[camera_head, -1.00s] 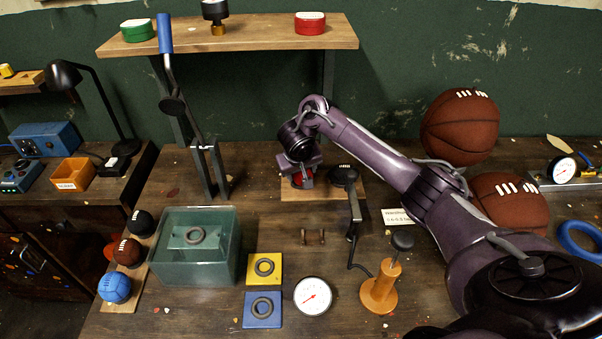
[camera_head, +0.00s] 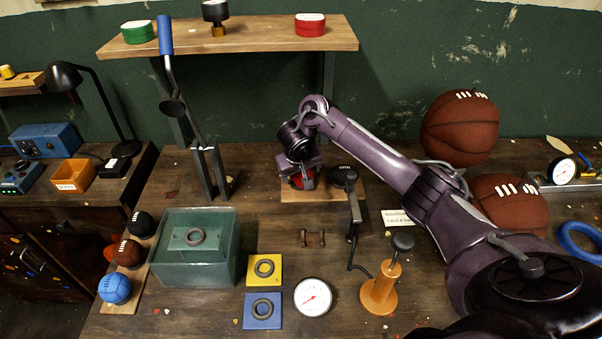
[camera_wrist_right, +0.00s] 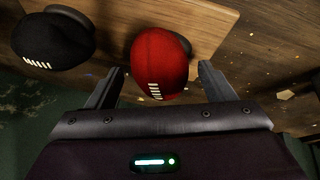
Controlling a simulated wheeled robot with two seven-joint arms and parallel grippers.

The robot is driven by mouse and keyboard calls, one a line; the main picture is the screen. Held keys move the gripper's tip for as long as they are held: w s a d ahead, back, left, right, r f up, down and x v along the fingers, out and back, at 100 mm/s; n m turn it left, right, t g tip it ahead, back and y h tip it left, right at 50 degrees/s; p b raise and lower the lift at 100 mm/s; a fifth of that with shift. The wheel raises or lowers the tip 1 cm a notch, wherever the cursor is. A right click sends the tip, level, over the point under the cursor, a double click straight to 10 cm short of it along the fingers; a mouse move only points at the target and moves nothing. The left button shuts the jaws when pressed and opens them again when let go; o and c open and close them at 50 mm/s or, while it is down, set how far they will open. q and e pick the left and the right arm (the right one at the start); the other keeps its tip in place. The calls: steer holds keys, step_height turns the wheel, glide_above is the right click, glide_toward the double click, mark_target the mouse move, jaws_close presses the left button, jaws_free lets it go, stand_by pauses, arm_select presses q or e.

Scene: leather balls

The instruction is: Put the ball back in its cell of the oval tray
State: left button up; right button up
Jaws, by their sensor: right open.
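A red ball (camera_head: 306,182) with white lacing marks rests on a small wooden board (camera_head: 297,195) at the back middle of the bench. In the right wrist view the red ball (camera_wrist_right: 160,62) stands between the fingers of my right gripper (camera_wrist_right: 162,82), which is open. The finger on the right is clear of it; I cannot tell if the left one touches. A black ball (camera_wrist_right: 52,40) sits beside it on a dark ring; it also shows in the head view (camera_head: 344,176). I cannot make out an oval tray for certain. My left gripper is not in view.
A wooden strip (camera_head: 124,307) at the left holds black, brown and blue balls next to a teal box (camera_head: 190,275). A lever stand (camera_head: 210,175) rises left of my right gripper. A shelf (camera_head: 260,35) hangs above. Large brown balls (camera_head: 460,125) stand right, near my arm.

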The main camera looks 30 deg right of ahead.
steer(key=p+v, duration=1)
steer(key=v, duration=0.1)
steer(key=shift+r, duration=0.3)
steer(key=shift+s+a, duration=0.1)
steer(key=shift+a, duration=0.05)
